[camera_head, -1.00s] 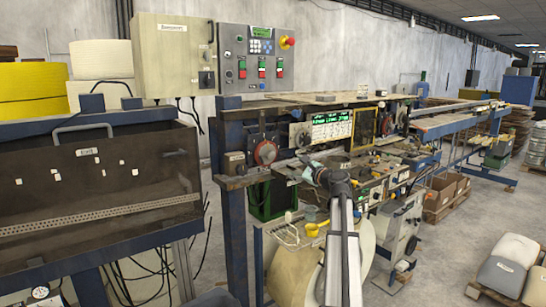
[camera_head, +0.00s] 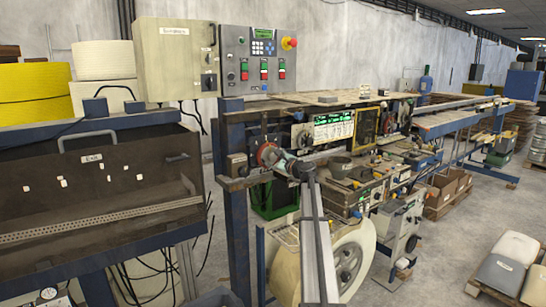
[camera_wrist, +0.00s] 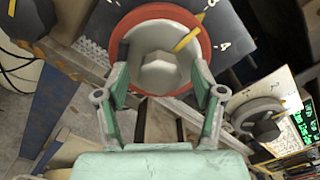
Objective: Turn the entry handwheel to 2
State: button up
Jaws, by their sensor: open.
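The entry handwheel (camera_head: 266,154) is a red-rimmed wheel on the left post of the line. In the wrist view the red handwheel (camera_wrist: 205,45) has a pale grey centre with a faceted hub and a yellow pointer (camera_wrist: 188,39) aimed to the upper right. Behind it, a dark dial plate (camera_wrist: 235,30) carries yellow marks and digits; a 4 is readable at the right. My gripper (camera_wrist: 160,72) is open, its greenish fingers on either side of the wheel's lower part. I cannot tell whether they touch it. In the head view my gripper (camera_head: 278,160) partly hides the wheel.
A second, grey handwheel (camera_wrist: 258,118) and a display with green text (camera_head: 333,126) are to the right. A control box with buttons (camera_head: 262,60) hangs above. A large pale reel (camera_head: 345,258) stands below my arm.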

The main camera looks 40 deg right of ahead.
jog(key=shift+w, duration=0.45)
jog(key=c, duration=1.1)
jog(key=shift+c, duration=0.2)
